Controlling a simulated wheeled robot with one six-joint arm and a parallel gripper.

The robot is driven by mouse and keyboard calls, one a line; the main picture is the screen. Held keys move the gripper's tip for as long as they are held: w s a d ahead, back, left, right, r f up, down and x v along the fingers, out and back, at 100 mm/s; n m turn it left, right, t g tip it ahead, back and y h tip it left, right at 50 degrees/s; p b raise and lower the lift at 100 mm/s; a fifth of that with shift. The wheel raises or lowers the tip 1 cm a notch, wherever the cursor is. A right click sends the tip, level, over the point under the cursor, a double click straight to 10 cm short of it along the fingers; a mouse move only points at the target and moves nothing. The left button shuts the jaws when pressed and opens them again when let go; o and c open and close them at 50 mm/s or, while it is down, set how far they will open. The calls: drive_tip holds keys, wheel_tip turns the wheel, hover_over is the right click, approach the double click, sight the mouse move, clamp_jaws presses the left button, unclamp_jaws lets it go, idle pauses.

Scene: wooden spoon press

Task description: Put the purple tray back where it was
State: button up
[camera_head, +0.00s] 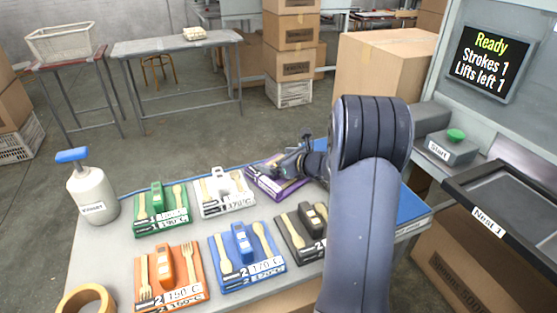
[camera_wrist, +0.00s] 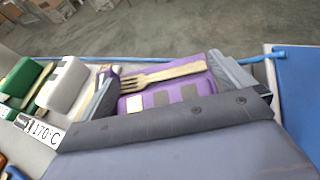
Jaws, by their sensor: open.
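The purple tray (camera_head: 267,185) lies on the table at the right end of the back row, beside the white tray (camera_head: 224,191). My gripper (camera_head: 296,160) is over it and hides much of it. In the wrist view the purple tray (camera_wrist: 190,88) shows between my two open fingers, with a wooden fork (camera_wrist: 165,76) lying on it. I cannot tell whether the fingers touch it. My gripper's jaws also show in the wrist view (camera_wrist: 172,92).
Green (camera_head: 162,208), orange (camera_head: 170,277), blue (camera_head: 246,256) and black (camera_head: 290,230) trays lie nearby. A bottle (camera_head: 92,195) and a tape roll (camera_head: 86,299) stand at left. At right are a Start button (camera_head: 456,135), a "Next 1" tray (camera_head: 490,190) and a screen reading "Ready, Strokes 1, Lifts left 1" (camera_head: 490,62).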

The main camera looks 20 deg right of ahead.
drive_tip(key=shift+r, duration=0.1)
drive_tip(key=shift+r+p, duration=0.25)
drive_tip(key=shift+p, duration=0.1)
drive_tip(key=p+v, duration=0.1)
drive_tip(key=v, duration=1.1)
drive_tip(key=shift+r+p, duration=0.2)
drive_tip(key=shift+p, duration=0.1)
drive_tip(key=b+x, duration=0.1)
drive_tip(key=x, duration=1.1)
drive_tip(key=shift+f+b, duration=0.3)
drive_tip(key=shift+b, duration=0.1)
drive_tip(key=shift+f+b, duration=0.4)
drive_tip(key=shift+r+p, duration=0.4)
